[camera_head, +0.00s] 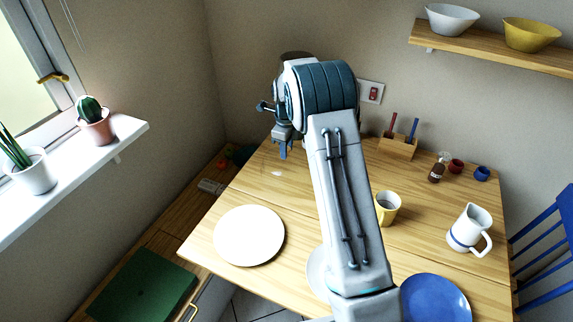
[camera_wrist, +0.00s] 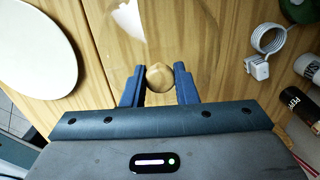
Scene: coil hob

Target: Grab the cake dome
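The cake dome is clear glass and hard to make out. In the wrist view its round wooden knob (camera_wrist: 159,77) sits between the two blue fingers, with a bright glint on the glass above it. My gripper (camera_wrist: 160,84) has its fingers close against both sides of the knob, with no clear gap, and looks shut on it. In the head view my gripper (camera_head: 284,146) points down over the back left of the wooden table; the dome shows there only as a faint pale glint, and the knob is hidden.
A white plate (camera_head: 249,236) lies left of my arm. A yellow mug (camera_head: 387,208), a white jug (camera_head: 466,229), a blue plate (camera_head: 437,300) and a wooden holder (camera_head: 397,148) stand to the right. A pepper bottle (camera_wrist: 293,104) and coiled cable (camera_wrist: 266,42) lie right of the gripper.

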